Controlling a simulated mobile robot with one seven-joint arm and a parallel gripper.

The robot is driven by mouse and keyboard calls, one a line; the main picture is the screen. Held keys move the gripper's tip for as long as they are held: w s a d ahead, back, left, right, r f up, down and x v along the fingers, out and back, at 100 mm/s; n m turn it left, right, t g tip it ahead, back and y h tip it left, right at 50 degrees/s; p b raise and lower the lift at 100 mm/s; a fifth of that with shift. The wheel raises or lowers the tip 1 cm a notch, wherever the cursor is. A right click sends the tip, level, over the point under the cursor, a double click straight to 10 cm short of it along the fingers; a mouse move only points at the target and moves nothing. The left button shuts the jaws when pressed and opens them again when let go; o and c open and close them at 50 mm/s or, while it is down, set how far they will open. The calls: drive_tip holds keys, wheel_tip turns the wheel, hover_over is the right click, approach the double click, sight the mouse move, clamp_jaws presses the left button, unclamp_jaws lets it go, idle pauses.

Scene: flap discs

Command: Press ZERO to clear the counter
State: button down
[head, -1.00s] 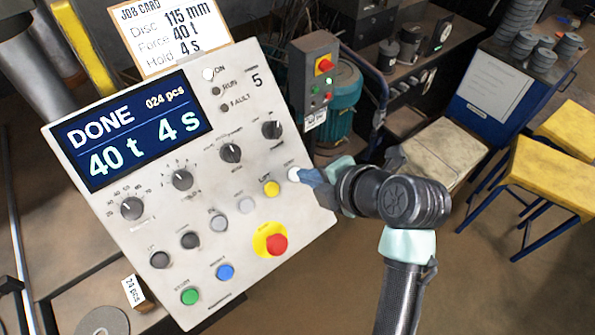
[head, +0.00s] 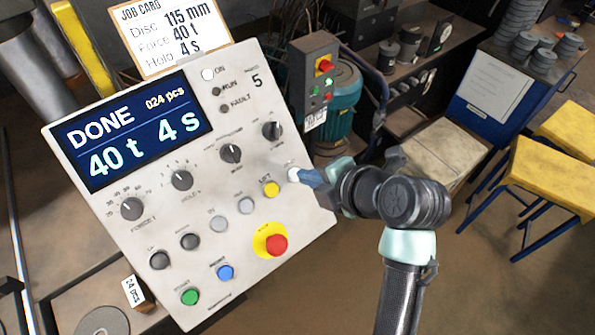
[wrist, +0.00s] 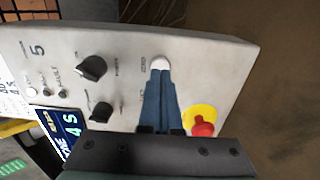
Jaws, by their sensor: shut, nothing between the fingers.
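The control panel (head: 195,265) is a tilted light-grey box with knobs and buttons. Its screen (head: 131,130) reads DONE, 024 pcs, 40 t, 4 s. The white ZERO button (head: 293,174) is at the right end of a button row; it also shows in the wrist view (wrist: 161,62). My gripper (head: 299,175) is shut and empty, its blue fingertips right at the ZERO button. In the wrist view the fingertips (wrist: 160,72) overlap the button's lower edge. I cannot tell whether the button is pushed in.
A yellow LIFT button (head: 271,188) sits left of ZERO, and a red stop button (head: 276,244) on a yellow ring lies below. A job card (head: 170,35) stands behind the panel. A small switch box (head: 314,80) and yellow stools (head: 545,180) are to the right.

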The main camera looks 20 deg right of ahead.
drive_tip(key=shift+b+x, duration=0.95)
drive_tip(key=shift+b, duration=0.15)
idle(1.3)
idle(0.4)
drive_tip(key=p+v, duration=0.2)
drive_tip(key=v, duration=0.6)
idle(0.3)
idle(0.5)
